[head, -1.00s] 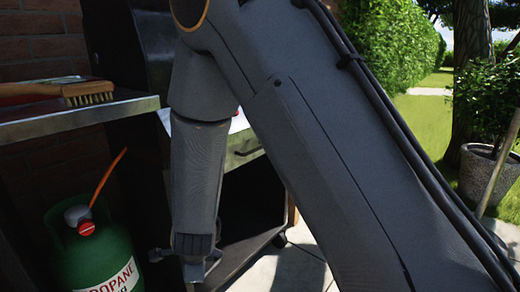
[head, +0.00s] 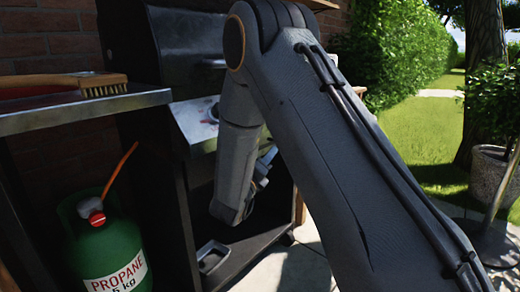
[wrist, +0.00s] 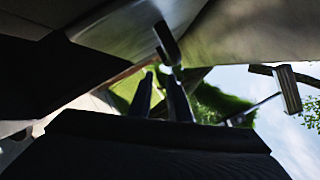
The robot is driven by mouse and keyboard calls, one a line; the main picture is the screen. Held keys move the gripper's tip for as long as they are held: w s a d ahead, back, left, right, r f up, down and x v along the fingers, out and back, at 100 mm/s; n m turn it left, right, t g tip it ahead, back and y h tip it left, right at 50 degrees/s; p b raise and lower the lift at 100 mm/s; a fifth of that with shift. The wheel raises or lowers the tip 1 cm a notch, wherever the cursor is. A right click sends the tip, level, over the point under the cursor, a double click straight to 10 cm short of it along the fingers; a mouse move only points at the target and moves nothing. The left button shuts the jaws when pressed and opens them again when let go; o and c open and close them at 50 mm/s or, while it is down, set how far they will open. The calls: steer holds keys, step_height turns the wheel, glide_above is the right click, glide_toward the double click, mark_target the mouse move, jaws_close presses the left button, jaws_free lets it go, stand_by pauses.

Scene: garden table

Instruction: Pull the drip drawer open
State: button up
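I cannot clearly pick out the drip drawer in the head view; my arm covers much of the grill (head: 172,55) front. In the wrist view, a short dark bar (wrist: 167,43), which looks like a handle, sits against grey metal panels just beyond my fingertips. I cannot tell whether it belongs to the drip drawer. My gripper (wrist: 158,73) shows two dark fingers with a gap between them, and nothing is visible in the gap. In the head view the gripper is mostly hidden behind my forearm, in front of the grill cart.
A metal side shelf (head: 85,107) with a wooden brush (head: 75,82) stands at left. A green propane bottle (head: 105,245) is below it. A small metal tray (head: 212,256) sits on the cart's low shelf.

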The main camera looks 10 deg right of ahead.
mark_target(264, 147)
steer(key=s+a+r+n+t+y+b, duration=0.1)
steer(key=s+a+n+b, duration=0.1)
steer(key=s+a, duration=0.35)
steer(key=shift+w+a+b+x, duration=0.15)
steer(key=shift+b+x, duration=0.25)
steer(key=shift+x, duration=1.75)
steer(key=shift+w+a+b+x, duration=0.1)
steer(key=shift+a+b+x, duration=0.2)
steer(key=shift+x, duration=1.85)
steer(key=shift+d+r, duration=0.1)
jaws_close()
